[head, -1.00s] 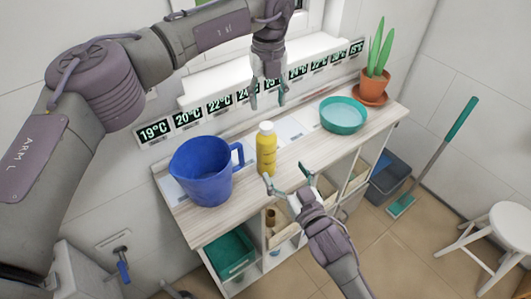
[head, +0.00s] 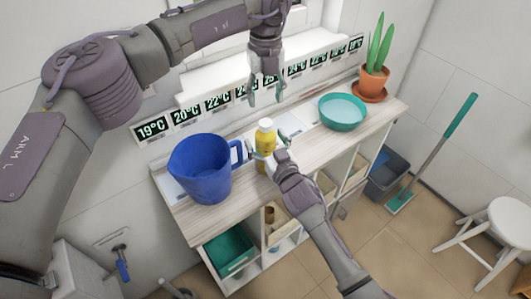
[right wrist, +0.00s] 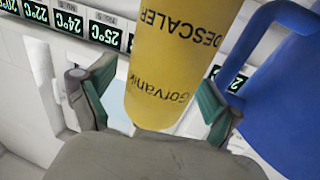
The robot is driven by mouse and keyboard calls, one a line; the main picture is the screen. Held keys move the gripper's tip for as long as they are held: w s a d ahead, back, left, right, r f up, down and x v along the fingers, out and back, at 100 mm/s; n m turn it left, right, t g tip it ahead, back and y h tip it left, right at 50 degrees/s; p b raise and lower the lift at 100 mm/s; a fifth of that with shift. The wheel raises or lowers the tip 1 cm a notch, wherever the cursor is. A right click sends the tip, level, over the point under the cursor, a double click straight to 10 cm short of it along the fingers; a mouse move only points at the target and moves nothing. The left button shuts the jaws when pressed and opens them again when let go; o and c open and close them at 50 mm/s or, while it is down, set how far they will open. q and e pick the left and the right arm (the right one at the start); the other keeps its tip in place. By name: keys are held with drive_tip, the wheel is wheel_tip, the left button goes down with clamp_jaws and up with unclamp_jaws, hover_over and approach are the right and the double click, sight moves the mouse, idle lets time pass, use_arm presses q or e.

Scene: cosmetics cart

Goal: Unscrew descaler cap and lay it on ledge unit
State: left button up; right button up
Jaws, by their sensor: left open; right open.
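The yellow descaler bottle (head: 265,137) stands upright on the wooden top of the ledge unit (head: 215,221). Its white cap (head: 265,123) is on its top. In the right wrist view the yellow bottle body (right wrist: 178,60) with its "DESCALER" lettering is between the two fingers. My right gripper (head: 264,154) is open around the bottle's body; it also shows in the right wrist view (right wrist: 150,100). I cannot tell whether the fingers touch the bottle. My left gripper (head: 265,97) is open and empty, above and behind the bottle. The lower bottle is partly hidden by my right gripper.
A blue jug (head: 202,170) stands close to the left of the bottle, its handle facing it. A teal bowl (head: 342,112) and a potted plant (head: 371,84) stand to the right. Temperature labels (head: 218,101) line the back. The top's front left is clear.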

sight(266, 122)
drive_tip(key=shift+s, duration=0.1)
drive_tip(key=c, duration=0.8)
clamp_jaws()
use_arm(q)
drive_tip(key=m, duration=0.7)
drive_tip(key=shift+m, duration=0.3)
drive_tip(key=m, duration=0.6)
drive_tip(key=shift+m, duration=0.4)
drive_tip(key=m, duration=0.6)
drive_tip(key=shift+m, duration=0.4)
drive_tip(key=m, duration=0.8)
drive_tip(key=shift+m, duration=0.3)
drive_tip(key=m, duration=0.5)
drive_tip(key=shift+m, duration=0.3)
drive_tip(key=shift+f+m, duration=0.3)
drive_tip(key=shift+f, duration=0.05)
wheel_tip(266, 122, down, 7)
drive_tip(key=shift+f, duration=0.15)
